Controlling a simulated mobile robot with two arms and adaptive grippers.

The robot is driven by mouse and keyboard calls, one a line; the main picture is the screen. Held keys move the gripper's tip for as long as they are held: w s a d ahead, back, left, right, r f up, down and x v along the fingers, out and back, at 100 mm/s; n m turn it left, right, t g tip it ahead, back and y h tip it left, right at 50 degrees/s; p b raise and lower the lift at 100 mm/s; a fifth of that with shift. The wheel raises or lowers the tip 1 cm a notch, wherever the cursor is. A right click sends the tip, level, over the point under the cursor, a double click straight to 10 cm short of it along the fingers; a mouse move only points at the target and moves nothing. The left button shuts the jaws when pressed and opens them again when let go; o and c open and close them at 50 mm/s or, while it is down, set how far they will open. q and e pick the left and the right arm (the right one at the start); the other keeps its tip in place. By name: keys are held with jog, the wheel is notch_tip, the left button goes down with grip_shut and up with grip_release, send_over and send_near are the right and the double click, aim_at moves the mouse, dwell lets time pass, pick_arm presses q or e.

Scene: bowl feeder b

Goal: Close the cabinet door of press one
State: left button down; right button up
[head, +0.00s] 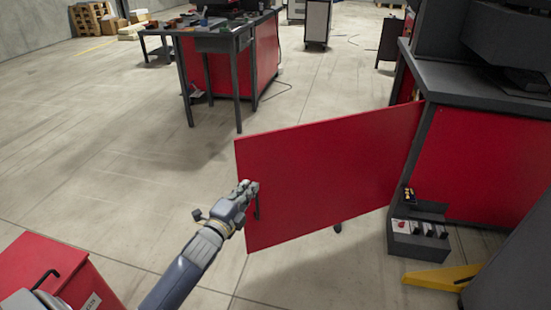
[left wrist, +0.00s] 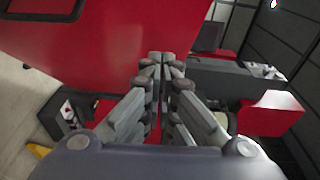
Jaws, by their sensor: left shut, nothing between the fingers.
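The red cabinet door (head: 330,175) stands wide open, swung out from the dark-topped red press cabinet (head: 480,165) at the right. A dark upright handle (head: 257,207) sits near the door's free left edge. My left gripper (head: 252,188) is at that edge, close to the handle and partly in front of the door. Whether it touches the door I cannot tell. In the left wrist view its fingers (left wrist: 162,65) are together and empty, with a large red panel (left wrist: 95,45) filling the upper left. My right gripper is not in view.
A dark box with switches (head: 417,238) and a yellow floor piece (head: 440,278) lie beside the cabinet. A red box (head: 45,265) is at the lower left. A workbench (head: 215,42) stands behind. The floor left of the door is clear.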

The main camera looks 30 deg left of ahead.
pick_arm(q)
jog(key=b, duration=0.3)
send_near(266, 148)
jog(key=w, duration=0.4)
jog(key=shift+w+a+f, duration=0.15)
jog(key=shift+w+f, duration=0.05)
jog(key=shift+w, duration=0.1)
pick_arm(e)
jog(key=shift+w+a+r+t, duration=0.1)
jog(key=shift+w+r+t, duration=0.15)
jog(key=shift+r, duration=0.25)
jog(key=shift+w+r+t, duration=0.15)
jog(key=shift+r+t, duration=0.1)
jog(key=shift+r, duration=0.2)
